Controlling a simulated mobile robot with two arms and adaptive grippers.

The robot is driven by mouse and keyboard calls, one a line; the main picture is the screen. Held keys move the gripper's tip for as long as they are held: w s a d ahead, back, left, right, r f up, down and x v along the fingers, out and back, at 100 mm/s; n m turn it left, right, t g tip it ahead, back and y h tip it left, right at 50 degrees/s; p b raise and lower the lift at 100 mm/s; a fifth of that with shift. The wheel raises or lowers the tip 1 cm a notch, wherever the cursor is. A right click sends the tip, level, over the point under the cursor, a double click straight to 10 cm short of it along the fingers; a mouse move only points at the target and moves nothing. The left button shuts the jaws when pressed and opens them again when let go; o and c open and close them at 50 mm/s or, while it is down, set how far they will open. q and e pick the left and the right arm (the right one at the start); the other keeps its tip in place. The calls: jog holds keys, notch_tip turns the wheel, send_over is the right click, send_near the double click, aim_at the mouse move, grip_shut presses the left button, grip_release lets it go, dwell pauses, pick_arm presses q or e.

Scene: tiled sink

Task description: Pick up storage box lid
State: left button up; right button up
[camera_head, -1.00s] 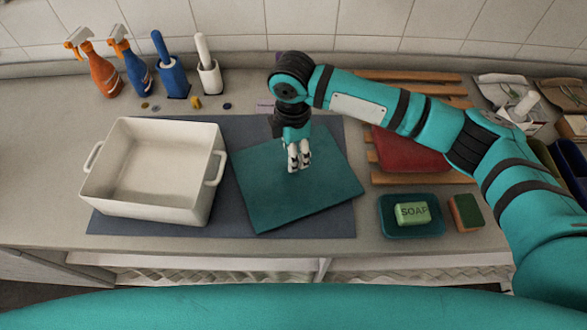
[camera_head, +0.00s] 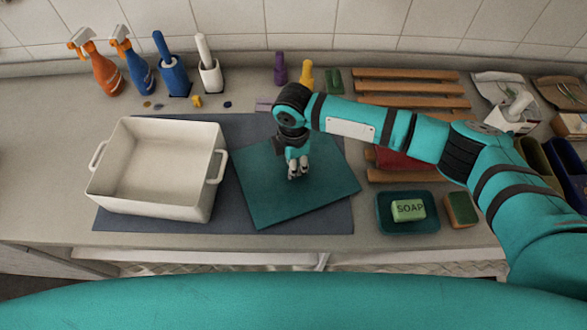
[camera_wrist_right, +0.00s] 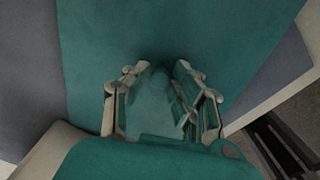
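The storage box lid is a flat teal square (camera_head: 270,205) lying turned at an angle on the grey mat. My right gripper (camera_head: 298,172) points down over its middle. In the right wrist view the two fingers of this gripper (camera_wrist_right: 160,100) are apart above the teal lid (camera_wrist_right: 160,30). A teal raised shape (camera_wrist_right: 157,82), perhaps a handle on the lid, shows between the fingers; I cannot tell whether they touch it. The white storage box (camera_head: 155,205), open and empty, stands left of the lid. My left gripper is not in view.
The grey mat (camera_head: 335,218) lies under box and lid. Right of it are a soap dish (camera_head: 407,227) with green soap, a sponge (camera_head: 461,210), a wooden rack (camera_head: 410,87) and a red item (camera_head: 400,162) partly behind my arm. Spray bottles (camera_head: 100,72) and brushes stand at the back left.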

grip_shut()
